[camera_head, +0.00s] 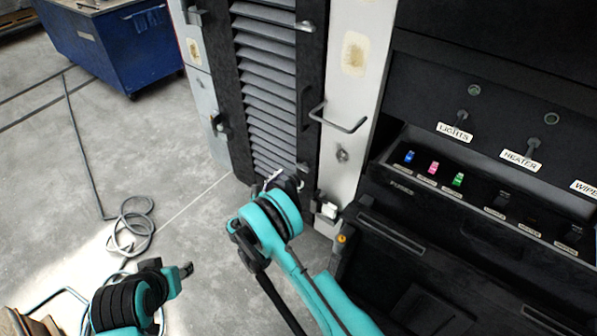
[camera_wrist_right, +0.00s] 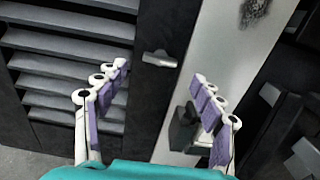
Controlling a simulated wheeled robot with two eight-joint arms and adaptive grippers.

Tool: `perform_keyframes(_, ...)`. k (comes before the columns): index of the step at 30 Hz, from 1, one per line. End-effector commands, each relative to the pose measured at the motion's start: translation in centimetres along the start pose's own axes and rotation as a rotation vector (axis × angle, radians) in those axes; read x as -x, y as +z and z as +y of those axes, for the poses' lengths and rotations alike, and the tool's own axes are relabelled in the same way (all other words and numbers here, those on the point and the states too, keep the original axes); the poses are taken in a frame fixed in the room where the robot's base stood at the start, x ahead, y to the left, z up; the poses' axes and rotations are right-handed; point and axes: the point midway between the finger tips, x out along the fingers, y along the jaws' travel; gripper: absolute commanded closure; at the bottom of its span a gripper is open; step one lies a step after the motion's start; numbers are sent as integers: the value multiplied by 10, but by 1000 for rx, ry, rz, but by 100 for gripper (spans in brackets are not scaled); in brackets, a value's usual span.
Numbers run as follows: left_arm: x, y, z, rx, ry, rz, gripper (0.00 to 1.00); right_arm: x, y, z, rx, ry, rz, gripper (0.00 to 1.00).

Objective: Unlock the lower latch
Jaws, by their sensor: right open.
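The lower latch (camera_head: 302,168) is a small grey tab low on the right edge of the louvred door (camera_head: 265,75). In the right wrist view the latch (camera_wrist_right: 160,59) lies roughly level on the black frame, just beyond and between the fingertips. My right gripper (camera_wrist_right: 161,76) is open and empty, facing it with no visible contact; in the head view it (camera_head: 285,178) partly hides the area below the latch. A similar upper latch (camera_head: 306,27) sits higher on the same edge. My left gripper (camera_head: 184,270) is low at left, away from the door; its jaw opening is unclear.
A bar handle (camera_head: 340,120) juts from the white panel (camera_head: 350,85) right of the door. A dark block (camera_wrist_right: 184,127) is on that panel near my right fingers. A switch console (camera_head: 490,180) stands at right.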

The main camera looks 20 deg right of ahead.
Motion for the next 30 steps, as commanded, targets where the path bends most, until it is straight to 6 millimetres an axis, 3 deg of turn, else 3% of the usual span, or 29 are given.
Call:
perform_keyframes(12, -16, 12, 0, 0, 0, 0, 60, -63, -2, -1, -3, -2, 3, 32)
perform_keyframes(23, -17, 12, 0, 0, 0, 0, 60, -70, 0, 0, -4, -1, 3, 32)
perform_keyframes(29, -17, 12, 0, 0, 0, 0, 60, -70, 0, 0, -4, -1, 3, 82)
perform_keyframes(30, -17, 12, 0, 0, 0, 0, 60, -70, 0, 0, -4, -1, 3, 82)
